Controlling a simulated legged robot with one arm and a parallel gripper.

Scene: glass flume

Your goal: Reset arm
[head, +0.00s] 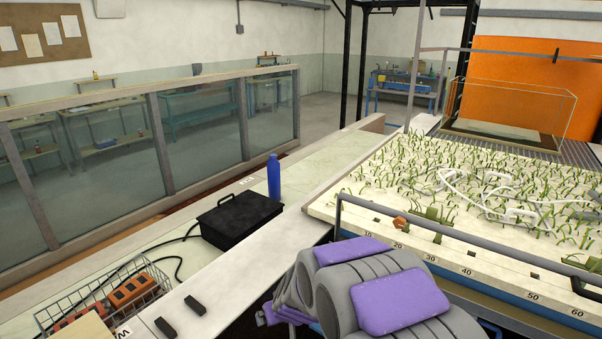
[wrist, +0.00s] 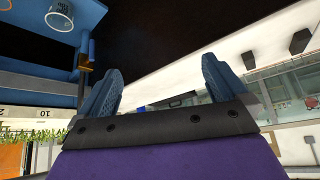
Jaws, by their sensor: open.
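My gripper (wrist: 160,88) shows in the wrist view with its two blue fingers wide apart and nothing between them. Dark space and a pale slanted surface lie beyond the fingertips. In the head view my grey arm with purple pads is folded at the bottom centre, in front of the planted tray's numbered edge (head: 460,262). I cannot make out the fingers there.
A blue bottle (head: 273,177) and a black case (head: 240,219) stand on the ledge left of my arm. A wire basket (head: 105,298) with orange items is at lower left. A glass flume wall (head: 200,140) runs behind. A glass tank (head: 510,108) stands at back right.

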